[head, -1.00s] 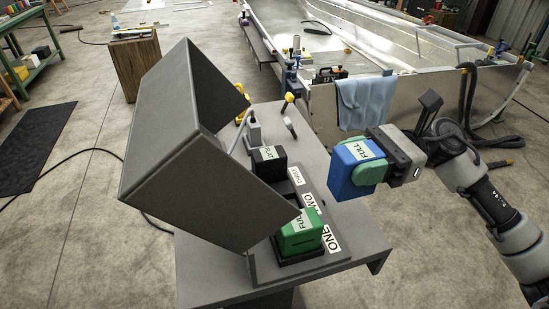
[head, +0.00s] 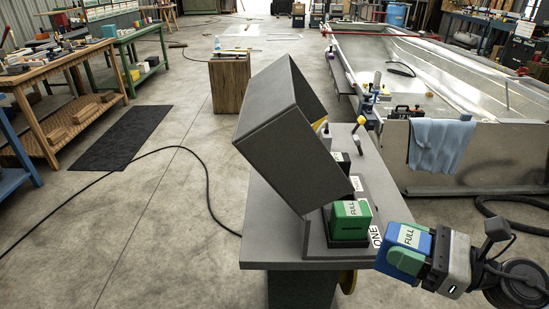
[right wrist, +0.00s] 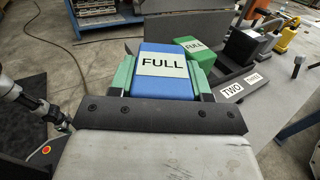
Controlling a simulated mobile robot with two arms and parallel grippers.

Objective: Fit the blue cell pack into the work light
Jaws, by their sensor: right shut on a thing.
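The blue cell pack (head: 412,237), with a white FULL label, is held in my right gripper (head: 407,254), whose green fingers are shut on its sides. The pack is at the near right of the grey bench in the head view. In the right wrist view the blue pack (right wrist: 165,66) fills the space between the fingers. The work light cannot be picked out for sure; a yellow item (right wrist: 291,28) at the far end of the bench is too small to identify.
A green FULL pack (head: 350,220) sits in a bay by the ONE label.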

